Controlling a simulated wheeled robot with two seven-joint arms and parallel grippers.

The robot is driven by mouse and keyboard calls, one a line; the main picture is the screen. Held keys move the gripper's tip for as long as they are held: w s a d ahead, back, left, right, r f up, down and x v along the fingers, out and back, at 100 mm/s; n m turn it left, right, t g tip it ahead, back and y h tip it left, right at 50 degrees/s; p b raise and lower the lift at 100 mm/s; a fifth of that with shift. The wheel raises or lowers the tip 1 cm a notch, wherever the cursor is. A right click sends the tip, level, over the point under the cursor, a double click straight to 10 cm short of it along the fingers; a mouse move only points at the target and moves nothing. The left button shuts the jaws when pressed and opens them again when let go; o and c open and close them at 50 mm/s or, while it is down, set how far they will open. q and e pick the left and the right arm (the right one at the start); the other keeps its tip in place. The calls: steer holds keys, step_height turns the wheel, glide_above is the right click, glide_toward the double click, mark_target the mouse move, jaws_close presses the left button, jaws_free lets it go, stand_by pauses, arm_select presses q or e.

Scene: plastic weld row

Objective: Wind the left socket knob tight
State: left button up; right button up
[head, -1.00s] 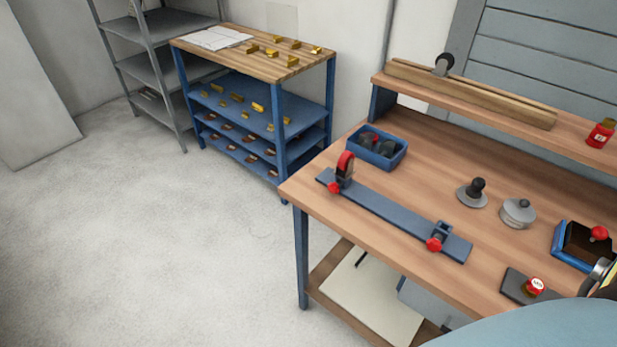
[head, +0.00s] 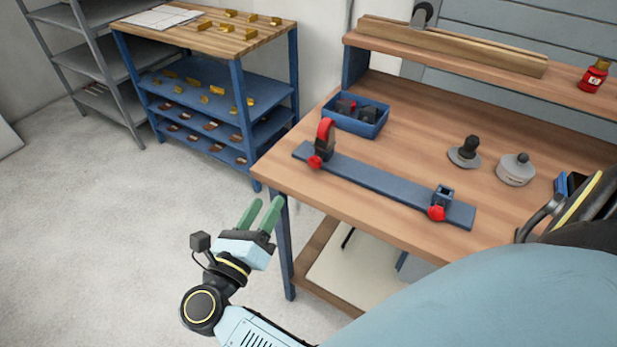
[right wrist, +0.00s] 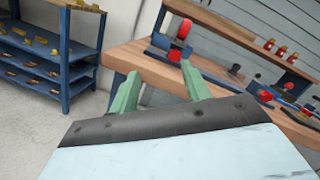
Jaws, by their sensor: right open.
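The left socket knob (head: 315,162) is a red knob at the front of the left end of a long blue-grey rail (head: 385,185) on the workbench. A dark upright piece with a red curved top (head: 325,133) stands at that end, beside the knob. A second red knob (head: 436,213) is on an empty-looking socket at the rail's right end. My right gripper (head: 263,205) is open and empty, left of the bench's front corner and apart from the knob. In the right wrist view the left knob (right wrist: 174,56) shows between and beyond the green fingers. My left gripper is not in view.
The workbench (head: 400,150) carries a blue bin (head: 356,118) with dark parts, a dark knobbed piece (head: 466,150) and a round grey piece (head: 516,170). The bench corner (head: 262,172) lies close to my gripper. A blue shelf unit (head: 205,90) stands behind left. The floor there is clear.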

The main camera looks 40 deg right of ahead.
steer(key=s+m+g, duration=0.2)
steer(key=m+g, duration=0.1)
steer(key=m, duration=0.1)
glide_toward(313, 165)
steer(key=x, duration=0.7)
steer(key=shift+r, duration=0.1)
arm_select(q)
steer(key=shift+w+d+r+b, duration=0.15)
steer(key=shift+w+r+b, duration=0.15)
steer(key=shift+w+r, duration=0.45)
arm_select(e)
steer(key=shift+w+d, duration=0.25)
steer(key=shift+d, duration=0.35)
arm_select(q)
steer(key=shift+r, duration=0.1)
arm_select(e)
steer(key=c, duration=1)
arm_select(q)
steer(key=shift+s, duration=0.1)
